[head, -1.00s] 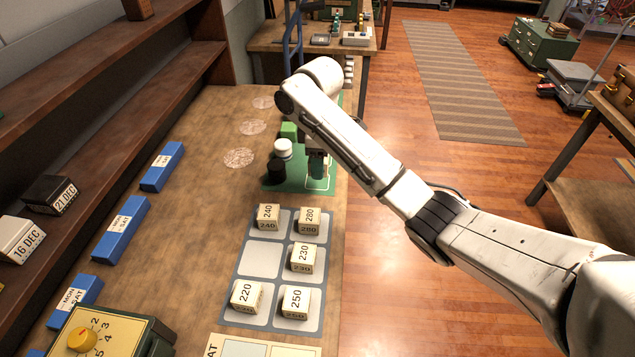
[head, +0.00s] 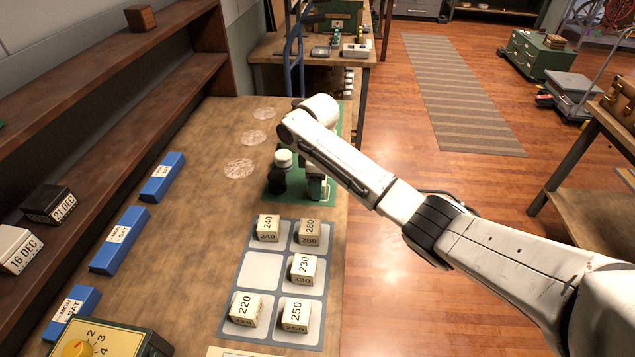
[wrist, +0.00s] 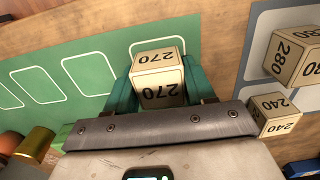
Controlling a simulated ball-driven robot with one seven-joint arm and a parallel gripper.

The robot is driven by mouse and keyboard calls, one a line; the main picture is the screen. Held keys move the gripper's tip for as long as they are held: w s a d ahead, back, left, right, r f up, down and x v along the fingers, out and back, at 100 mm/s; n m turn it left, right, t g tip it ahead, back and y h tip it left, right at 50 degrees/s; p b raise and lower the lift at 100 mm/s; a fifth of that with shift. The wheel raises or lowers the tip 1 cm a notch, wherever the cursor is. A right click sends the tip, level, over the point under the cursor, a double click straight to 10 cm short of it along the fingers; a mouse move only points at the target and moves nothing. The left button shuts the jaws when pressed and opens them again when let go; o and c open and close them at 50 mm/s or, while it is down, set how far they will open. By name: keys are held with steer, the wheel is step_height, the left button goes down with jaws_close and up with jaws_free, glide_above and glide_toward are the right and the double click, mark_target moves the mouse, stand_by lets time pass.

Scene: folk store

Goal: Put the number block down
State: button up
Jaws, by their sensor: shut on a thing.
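My gripper (wrist: 160,92) is shut on a cream number block marked 270 (wrist: 158,78), with a teal finger on each side. The block is over the green mat (wrist: 60,55), at a white outlined space partly hidden behind it. I cannot tell whether it touches the mat. In the head view my gripper (head: 316,187) points down at the near end of the green mat (head: 280,193); the block cannot be made out there.
A grey tray (head: 259,271) nearer on the bench holds several number blocks, including 280 (head: 308,232) and 240 (head: 268,228); its left middle space is empty. Blue boxes (head: 120,240) lie at left.

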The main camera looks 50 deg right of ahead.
steer(key=o, duration=1)
steer(key=shift+f, duration=0.15)
step_height(320, 180, up, 12)
steer(key=shift+r+p, duration=0.2)
steer(key=shift+p, duration=0.55)
